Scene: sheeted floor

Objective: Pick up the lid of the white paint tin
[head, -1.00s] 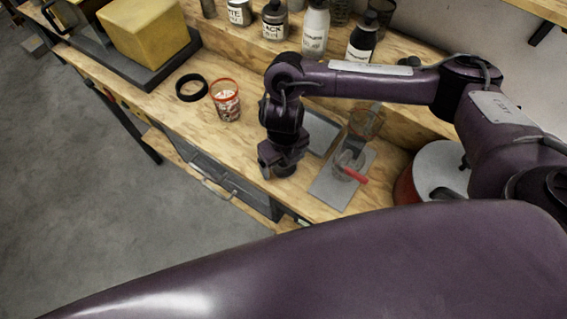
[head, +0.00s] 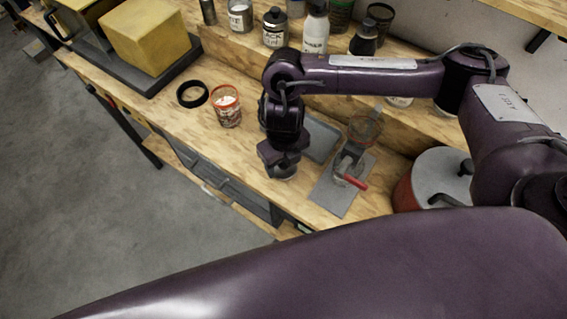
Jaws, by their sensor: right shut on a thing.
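My right gripper (head: 283,167) points down over the front of the wooden bench, between the patterned cup and the grey board. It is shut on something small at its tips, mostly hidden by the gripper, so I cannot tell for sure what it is. A white-labelled tin (head: 240,16) stands on the raised shelf at the back; its top is cut by the picture edge, so I cannot see whether a lid is on it. A tin labelled black (head: 275,28) stands to its right. My left gripper is not in view.
A glass jar with a red-handled tool (head: 355,181) stands on a grey board (head: 334,197) to the right. A red pot with a grey lid (head: 440,172) is farther right.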

